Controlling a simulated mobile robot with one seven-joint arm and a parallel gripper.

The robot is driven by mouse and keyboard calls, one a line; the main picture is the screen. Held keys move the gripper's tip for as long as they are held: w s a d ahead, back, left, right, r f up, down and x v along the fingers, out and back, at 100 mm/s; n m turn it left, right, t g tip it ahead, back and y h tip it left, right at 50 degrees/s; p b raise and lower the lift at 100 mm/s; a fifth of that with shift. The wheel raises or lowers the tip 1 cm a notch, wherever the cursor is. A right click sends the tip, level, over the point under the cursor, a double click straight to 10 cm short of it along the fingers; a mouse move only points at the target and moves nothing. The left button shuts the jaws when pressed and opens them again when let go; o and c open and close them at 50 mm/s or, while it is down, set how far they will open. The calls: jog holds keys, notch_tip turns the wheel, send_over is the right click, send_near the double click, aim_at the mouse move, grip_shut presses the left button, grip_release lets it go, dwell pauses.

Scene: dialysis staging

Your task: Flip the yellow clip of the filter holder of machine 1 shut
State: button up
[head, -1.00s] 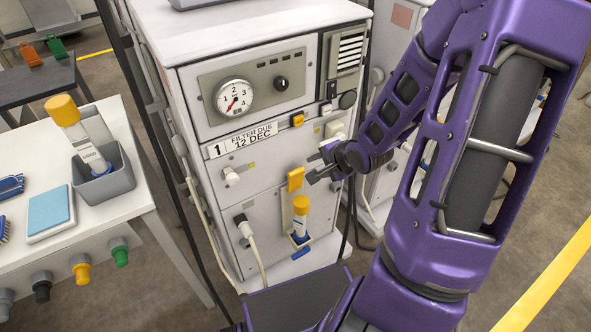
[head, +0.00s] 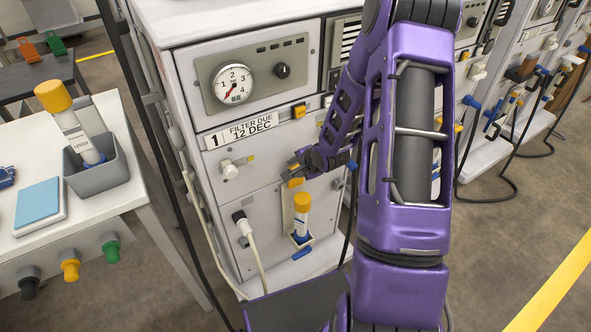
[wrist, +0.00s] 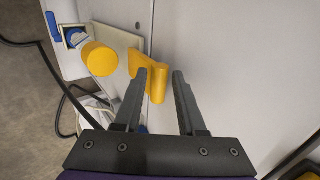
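Machine 1 (head: 205,100) carries a filter (head: 302,222) with a yellow cap, upright in the holder on its front; the cap also shows in the wrist view (wrist: 99,58). The yellow clip (head: 294,183) stands up above the cap, clear of it. In the wrist view the clip (wrist: 141,64) lies just ahead of the left finger, which covers part of it; I cannot tell whether they touch. My gripper (head: 293,164) is at the clip, by its upper end.
A white hose (head: 254,250) hangs from a connector left of the filter. A white table (head: 135,190) at left holds a grey bin (head: 103,172) with another yellow-capped filter. More machines (head: 490,115) stand at right, with dark hoses on the floor.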

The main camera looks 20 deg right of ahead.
jog(key=shift+w, duration=0.1)
grip_shut()
dwell(1.4)
